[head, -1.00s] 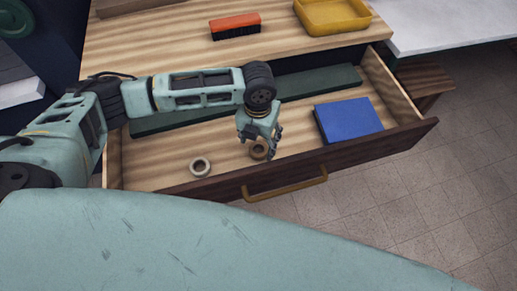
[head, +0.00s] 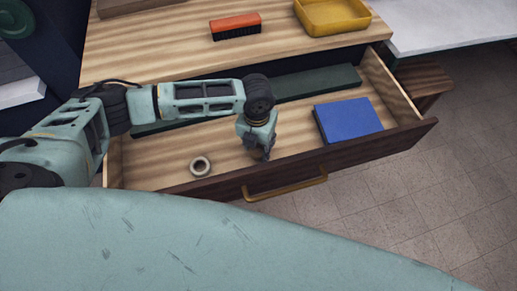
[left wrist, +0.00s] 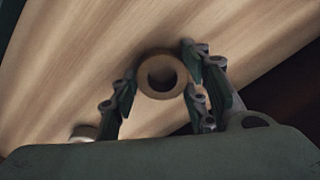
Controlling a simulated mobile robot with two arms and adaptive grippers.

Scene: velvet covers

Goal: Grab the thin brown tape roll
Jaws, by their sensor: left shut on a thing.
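The thin brown tape roll (left wrist: 162,76) sits between the fingertips of my left gripper in the left wrist view, its round hole facing the camera. My left gripper (head: 261,153) is shut on it, low inside the open drawer (head: 230,170). In the head view the gripper hides most of the roll. A paler tape roll (head: 200,166) lies to the left on the drawer floor, and its edge also shows at the lower left of the left wrist view (left wrist: 84,132). My right gripper is not in view.
A blue box (head: 348,120) lies in the drawer's right part, and a long dark green item (head: 318,82) lies along its back. An orange brush (head: 235,26) and a yellow tray (head: 332,16) stand on the top above. The drawer front has a handle (head: 286,186).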

